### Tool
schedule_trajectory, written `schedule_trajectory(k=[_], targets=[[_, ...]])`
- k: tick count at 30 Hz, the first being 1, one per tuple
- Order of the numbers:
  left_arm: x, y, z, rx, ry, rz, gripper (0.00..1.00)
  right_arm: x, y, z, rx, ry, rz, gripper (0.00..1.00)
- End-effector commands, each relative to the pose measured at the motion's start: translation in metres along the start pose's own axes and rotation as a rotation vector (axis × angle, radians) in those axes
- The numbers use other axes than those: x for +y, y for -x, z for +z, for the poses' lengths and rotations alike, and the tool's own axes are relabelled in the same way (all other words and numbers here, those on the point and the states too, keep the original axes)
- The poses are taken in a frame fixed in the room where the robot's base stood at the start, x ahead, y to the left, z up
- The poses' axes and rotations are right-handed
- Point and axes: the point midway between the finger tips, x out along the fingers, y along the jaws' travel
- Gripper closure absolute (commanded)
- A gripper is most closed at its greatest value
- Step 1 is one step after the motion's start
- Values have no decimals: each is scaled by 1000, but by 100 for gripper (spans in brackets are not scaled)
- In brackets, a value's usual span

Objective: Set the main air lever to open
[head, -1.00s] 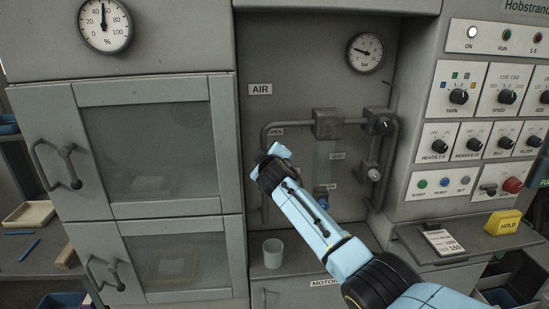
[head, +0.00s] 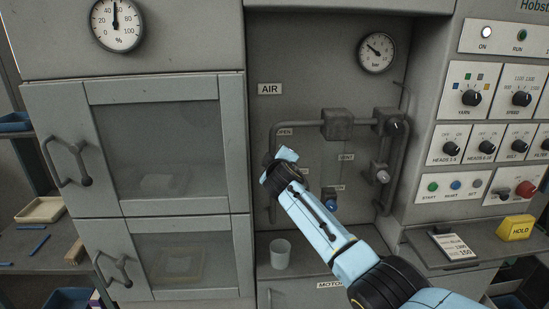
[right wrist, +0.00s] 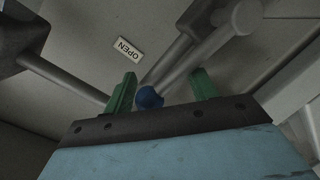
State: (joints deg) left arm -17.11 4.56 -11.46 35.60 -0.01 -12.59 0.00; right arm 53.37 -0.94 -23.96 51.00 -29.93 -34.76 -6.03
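The air panel carries a small OPEN label (head: 284,132) in the head view. My right gripper (head: 280,158) is in front of the panel's left side, just below that label, and hides the lever there. In the right wrist view a grey lever rod ends in a blue ball knob (right wrist: 149,97). The knob lies between the two green fingers of my right gripper (right wrist: 163,91), nearer the left finger. The fingers are apart, and I see no grip on the knob. The OPEN label (right wrist: 128,49) shows just beyond the fingers. My left gripper is not in view.
Grey pipes and a valve block (head: 337,124) surround the panel, with a bar gauge (head: 377,52) above. A blue knob (head: 330,201) sits lower down. A pale cup (head: 280,253) stands on the ledge below my arm. Cabinet doors (head: 158,142) are left, control switches right.

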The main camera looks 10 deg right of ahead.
Motion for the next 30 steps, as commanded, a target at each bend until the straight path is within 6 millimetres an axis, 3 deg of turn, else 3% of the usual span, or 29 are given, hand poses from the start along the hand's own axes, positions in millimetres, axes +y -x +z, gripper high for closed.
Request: schedule_trajectory(k=[14,30], targets=[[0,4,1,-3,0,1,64,3,13,-4,9,-3,6,43],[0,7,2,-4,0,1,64,2,82,-3,9,-3,3,43]])
